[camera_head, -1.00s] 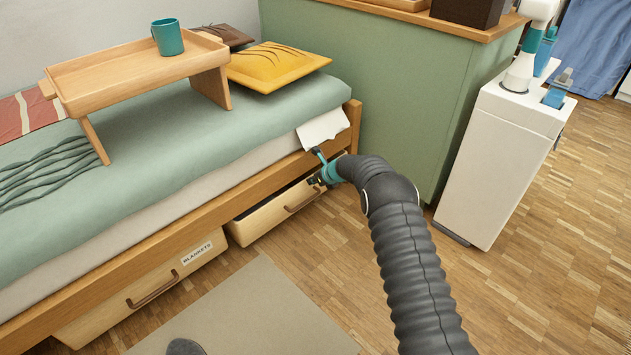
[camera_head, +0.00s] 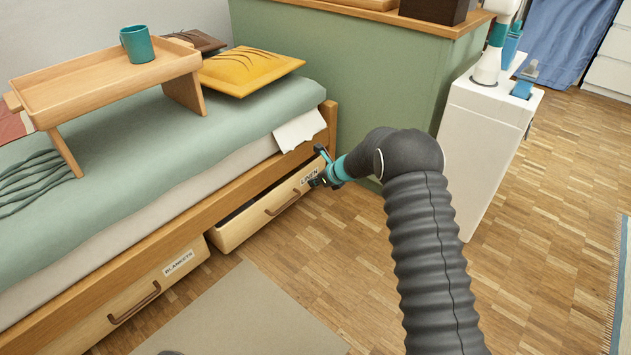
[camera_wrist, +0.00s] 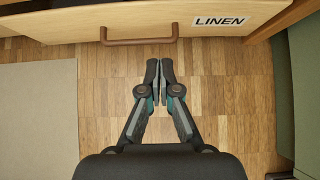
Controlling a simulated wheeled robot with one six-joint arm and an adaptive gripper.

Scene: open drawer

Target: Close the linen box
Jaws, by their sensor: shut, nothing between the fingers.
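The linen box (camera_head: 238,230) is a pale wooden drawer under the bed. It stands partly pulled out, with a dark gap showing behind its front. Its front carries a brown bar handle (camera_head: 283,203) and a LINEN label (camera_head: 309,177). In the wrist view the handle (camera_wrist: 139,35) and the label (camera_wrist: 224,20) show at the top. My gripper (camera_head: 316,182) is near the label end of the front in the head view.
A BLANKETS box (camera_head: 140,295) sits left of the linen box under the bed (camera_head: 180,240). A beige mat (camera_head: 245,320) lies on the floor in front. A green cabinet (camera_head: 330,80) stands behind the bed's end. A white cloth (camera_head: 300,131) hangs over the mattress edge.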

